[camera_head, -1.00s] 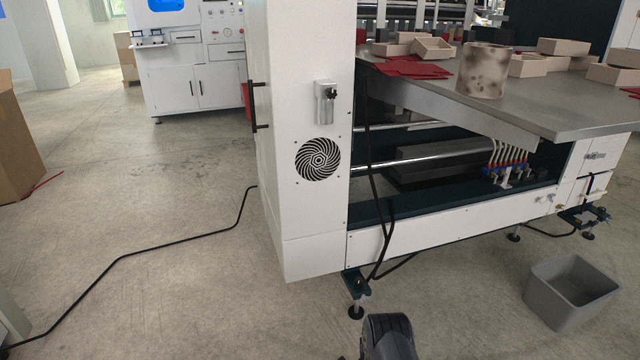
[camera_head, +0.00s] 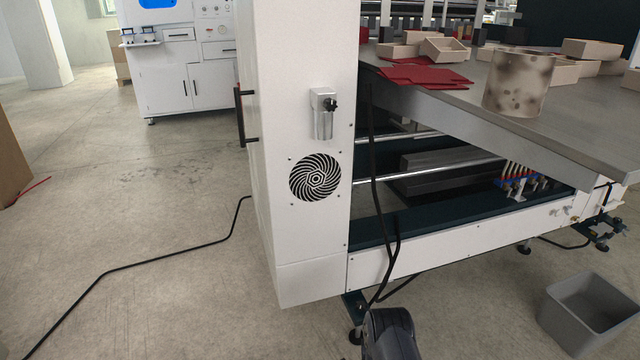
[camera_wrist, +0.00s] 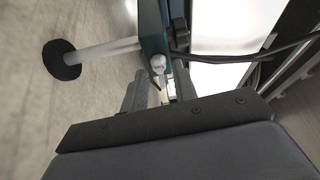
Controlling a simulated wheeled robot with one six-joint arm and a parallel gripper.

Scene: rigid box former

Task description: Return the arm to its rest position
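My arm shows as a dark rounded link at the bottom centre of the head view, low in front of the machine's corner; the gripper itself is out of that picture. In the wrist view my gripper (camera_wrist: 160,88) shows two grey fingers beyond a dark plate, with a gap between them and nothing seen held. Behind the fingers are a machine foot with a round black pad (camera_wrist: 61,60), a dark teal frame and a black cable. I cannot tell how far the fingertips are from them.
The white box former (camera_head: 310,240) stands close ahead, its metal table (camera_head: 560,130) carrying beige boxes, red sheets (camera_head: 425,76) and a spotted cylinder (camera_head: 518,84). A grey bin (camera_head: 588,318) is on the floor at right. A black cable (camera_head: 165,262) crosses the open floor at left.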

